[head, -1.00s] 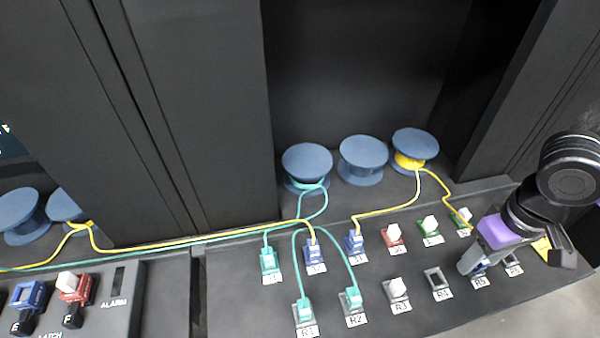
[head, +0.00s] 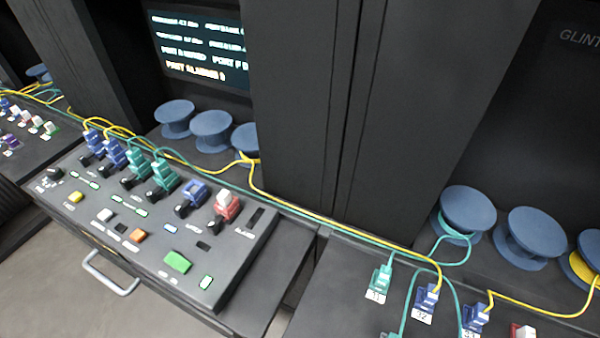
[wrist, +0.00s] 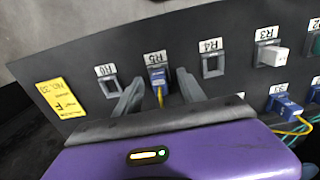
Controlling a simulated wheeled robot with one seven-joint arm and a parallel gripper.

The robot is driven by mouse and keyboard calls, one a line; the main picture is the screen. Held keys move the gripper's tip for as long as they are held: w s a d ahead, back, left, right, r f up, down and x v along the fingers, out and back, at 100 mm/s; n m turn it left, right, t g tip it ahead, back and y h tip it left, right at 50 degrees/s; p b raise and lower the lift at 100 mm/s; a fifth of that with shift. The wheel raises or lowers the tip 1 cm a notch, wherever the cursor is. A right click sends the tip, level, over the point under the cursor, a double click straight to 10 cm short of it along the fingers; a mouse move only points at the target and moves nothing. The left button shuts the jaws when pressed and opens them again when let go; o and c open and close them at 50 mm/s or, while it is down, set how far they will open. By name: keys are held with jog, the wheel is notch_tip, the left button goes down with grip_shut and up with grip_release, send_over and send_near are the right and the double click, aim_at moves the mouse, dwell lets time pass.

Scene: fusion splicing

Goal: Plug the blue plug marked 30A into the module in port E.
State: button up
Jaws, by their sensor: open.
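In the wrist view my gripper (wrist: 158,84) is open, its two fingers on either side of a blue plug (wrist: 156,75) with a yellow cable, seated in the slot labelled R5. I cannot tell whether the fingers touch the plug, and no 30A marking is legible. The module (head: 150,235) is at the left in the head view, with a row of ports along its back. Port E, a blue socket (head: 194,195) with a black latch, shows no cable and sits left of the red port with a white plug (head: 227,206). My gripper is outside the head view.
Empty slots R6 (wrist: 109,87) and R4 (wrist: 212,65) flank R5. Other blue plugs (head: 426,298) and green plugs (head: 379,280) with cables stand on the right panel. Yellow and green cables run along the back past blue spools (head: 467,212). A yellow label (wrist: 62,99) lies beyond R6.

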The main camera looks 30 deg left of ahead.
jog(key=shift+p, duration=0.3)
jog(key=shift+c, duration=0.5)
grip_shut()
dwell(1.2)
jog(key=shift+r, duration=0.1)
jog(key=shift+r+p, duration=2.9)
jog(key=shift+p, duration=0.1)
